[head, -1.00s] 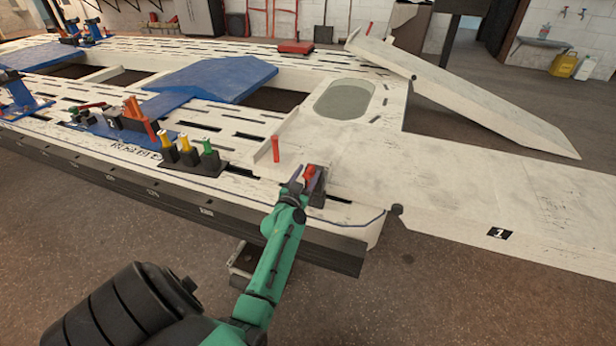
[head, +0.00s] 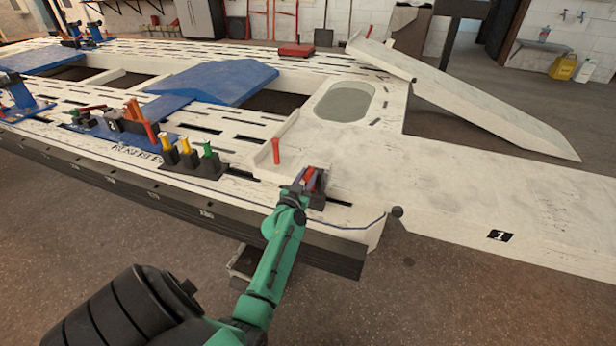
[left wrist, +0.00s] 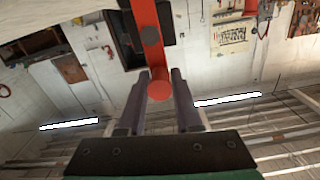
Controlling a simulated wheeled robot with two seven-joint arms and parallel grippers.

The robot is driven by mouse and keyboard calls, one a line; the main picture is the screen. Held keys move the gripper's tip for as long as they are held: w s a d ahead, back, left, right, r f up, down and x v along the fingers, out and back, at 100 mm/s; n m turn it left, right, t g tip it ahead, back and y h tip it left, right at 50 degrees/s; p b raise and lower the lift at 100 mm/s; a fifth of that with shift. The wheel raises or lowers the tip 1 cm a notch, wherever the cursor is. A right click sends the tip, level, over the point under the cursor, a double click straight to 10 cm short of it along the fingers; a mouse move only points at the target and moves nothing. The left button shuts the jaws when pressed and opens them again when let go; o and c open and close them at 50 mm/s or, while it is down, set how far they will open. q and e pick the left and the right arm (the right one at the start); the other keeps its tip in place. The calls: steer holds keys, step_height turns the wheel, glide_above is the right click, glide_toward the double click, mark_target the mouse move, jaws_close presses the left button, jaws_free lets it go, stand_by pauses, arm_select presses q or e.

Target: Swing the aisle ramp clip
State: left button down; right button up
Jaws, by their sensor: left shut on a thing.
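The clip shows as a red lever (head: 311,180) on a small dark bracket at the bench's near edge, where the white ramp (head: 470,190) joins the frame bench. My left gripper (head: 308,181) is shut on the lever, with its dark fingers on either side and partly hiding it. In the left wrist view the red lever (left wrist: 147,20) comes down between the two fingers (left wrist: 158,97), its round red end facing the camera. My right gripper is not in view.
A red upright pin (head: 276,151) stands just behind and left of the clip. Black holders with yellow and green-topped pieces (head: 188,155) stand further left. A second ramp (head: 470,95) slopes to the floor at the back right. The near ramp's surface is clear.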

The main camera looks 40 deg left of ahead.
arm_select(q)
steer(key=shift+a+n, duration=0.2)
steer(key=shift+n, duration=0.1)
steer(key=s+a+f+n+b, duration=0.1)
steer(key=a+f+n+b, duration=0.2)
steer(key=n, duration=1.2)
steer(key=shift+s+a+f+b, duration=0.3)
steer(key=shift+s+a+f, duration=0.05)
steer(key=shift+a+f, duration=0.3)
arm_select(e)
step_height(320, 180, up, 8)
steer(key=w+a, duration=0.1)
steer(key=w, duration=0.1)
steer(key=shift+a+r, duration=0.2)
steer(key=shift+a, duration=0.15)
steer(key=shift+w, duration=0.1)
arm_select(q)
steer(key=c, duration=0.7)
jaws_free()
steer(key=shift+s+d, duration=0.1)
